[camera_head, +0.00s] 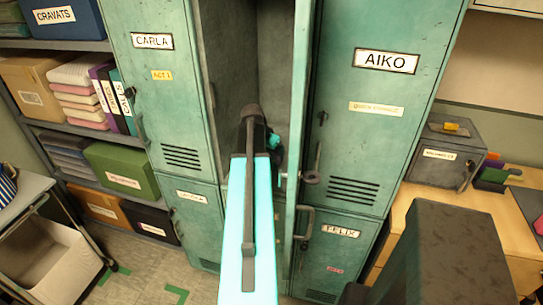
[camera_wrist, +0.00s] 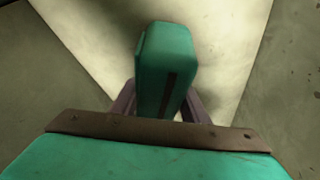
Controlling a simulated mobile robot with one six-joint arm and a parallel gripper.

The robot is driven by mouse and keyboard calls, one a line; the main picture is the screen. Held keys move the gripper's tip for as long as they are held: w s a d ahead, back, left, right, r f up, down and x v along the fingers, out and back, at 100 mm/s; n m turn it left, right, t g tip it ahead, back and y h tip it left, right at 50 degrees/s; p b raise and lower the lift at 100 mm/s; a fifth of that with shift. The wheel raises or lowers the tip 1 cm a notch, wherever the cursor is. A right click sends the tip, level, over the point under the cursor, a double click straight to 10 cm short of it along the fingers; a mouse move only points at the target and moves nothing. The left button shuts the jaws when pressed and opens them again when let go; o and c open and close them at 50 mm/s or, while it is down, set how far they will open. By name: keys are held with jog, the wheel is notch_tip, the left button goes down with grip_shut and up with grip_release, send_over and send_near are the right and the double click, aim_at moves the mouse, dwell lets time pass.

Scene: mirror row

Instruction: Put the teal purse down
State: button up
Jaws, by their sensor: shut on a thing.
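The teal purse (camera_wrist: 165,60) shows upright in the middle of the wrist view, with a dark strip down its front. My gripper (camera_wrist: 162,105) is shut on it, with a finger at each side. In the head view my arm reaches into an open upper locker (camera_head: 226,62) between the lockers marked CARLA and AIKO. There my gripper (camera_head: 268,143) is mostly hidden behind my arm, and only a small teal patch shows beside it. I cannot tell whether the purse touches a surface.
The open locker door (camera_head: 300,100) stands edge-on close to the right of my arm. The AIKO locker (camera_head: 385,120) and CARLA locker (camera_head: 160,95) are shut. Shelves with boxes stand left, a cart (camera_head: 45,245) lower left, and a wooden desk (camera_head: 425,210) with a grey box (camera_head: 445,160) right.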

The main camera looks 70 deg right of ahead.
jog(key=shift+f, duration=0.3)
jog(key=o, duration=1.2)
jog(key=shift+c, duration=0.2)
jog(key=shift+r, duration=0.25)
jog(key=shift+b+v, duration=1.3)
jog(key=shift+v, duration=4.65)
